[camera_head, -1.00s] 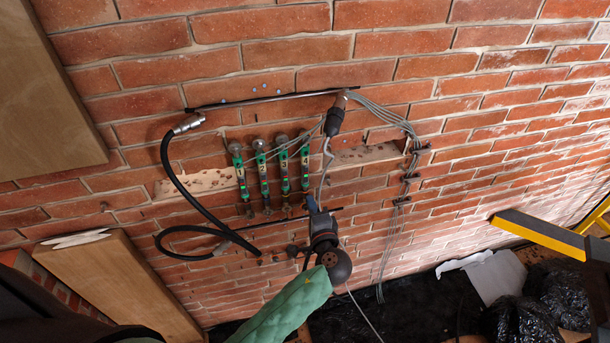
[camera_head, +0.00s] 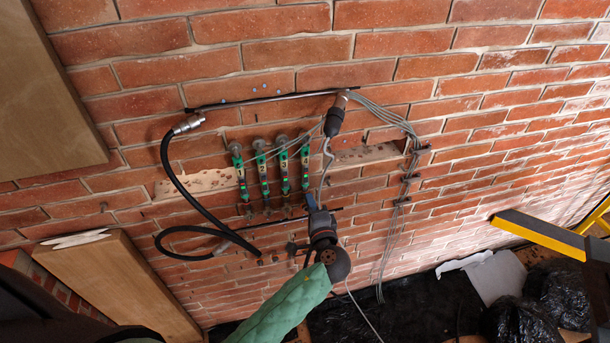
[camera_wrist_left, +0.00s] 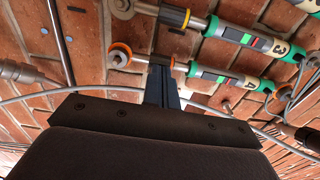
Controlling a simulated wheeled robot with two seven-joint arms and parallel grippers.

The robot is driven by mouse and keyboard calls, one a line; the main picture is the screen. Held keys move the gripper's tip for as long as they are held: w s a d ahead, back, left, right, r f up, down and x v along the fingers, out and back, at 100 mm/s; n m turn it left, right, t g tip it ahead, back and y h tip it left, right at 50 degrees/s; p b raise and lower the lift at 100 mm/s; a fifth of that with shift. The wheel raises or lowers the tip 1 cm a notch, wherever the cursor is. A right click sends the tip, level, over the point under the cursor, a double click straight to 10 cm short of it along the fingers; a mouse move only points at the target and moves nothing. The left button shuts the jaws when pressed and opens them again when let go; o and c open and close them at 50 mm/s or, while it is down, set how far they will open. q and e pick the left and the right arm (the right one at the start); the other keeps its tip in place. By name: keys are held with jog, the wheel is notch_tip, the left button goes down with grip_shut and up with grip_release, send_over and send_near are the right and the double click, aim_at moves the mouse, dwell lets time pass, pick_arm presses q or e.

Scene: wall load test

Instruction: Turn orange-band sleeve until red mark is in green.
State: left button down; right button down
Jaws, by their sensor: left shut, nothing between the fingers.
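Several numbered green gauges hang on the wall; gauge 4 (camera_head: 305,162) is the rightmost in the head view. In the left wrist view, the orange-band sleeve (camera_wrist_left: 149,60) is a short grey cylinder with an orange ring, in line with gauge 4 (camera_wrist_left: 243,81). My left gripper (camera_head: 311,204) is just below the gauges. In the left wrist view my left gripper (camera_wrist_left: 161,72) has its dark fingers shut and empty, overlapping the sleeve's lower edge; contact is unclear. My right gripper is not in view.
The yellow-band sleeve (camera_wrist_left: 175,16) of gauge 3 is close beside. A black hose (camera_head: 172,175) loops at the left, and grey cables (camera_head: 392,220) hang at the right. A wooden board (camera_head: 120,285) leans at lower left. Brick wall surrounds the gauges.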

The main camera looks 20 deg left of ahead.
pick_arm(q)
jog(key=shift+s+a, duration=0.45)
jog(key=shift+a, duration=0.2)
dwell(0.5)
jog(key=shift+s+d, duration=0.1)
jog(key=shift+s, duration=0.05)
jog(key=shift+s+d, duration=0.2)
jog(key=shift+s, duration=0.05)
dwell(0.4)
jog(key=shift+w+d, duration=0.1)
jog(key=shift+d, duration=0.05)
jog(key=shift+w+d+b, duration=0.3)
jog(key=shift+w+d, duration=0.1)
dwell(0.3)
jog(key=shift+w+a, duration=0.25)
jog(key=shift+w, duration=0.15)
dwell(0.6)
jog(key=shift+s+a, duration=0.45)
jog(key=shift+a, duration=0.15)
dwell(0.6)
jog(key=shift+s+d, duration=0.1)
jog(key=shift+s, duration=0.05)
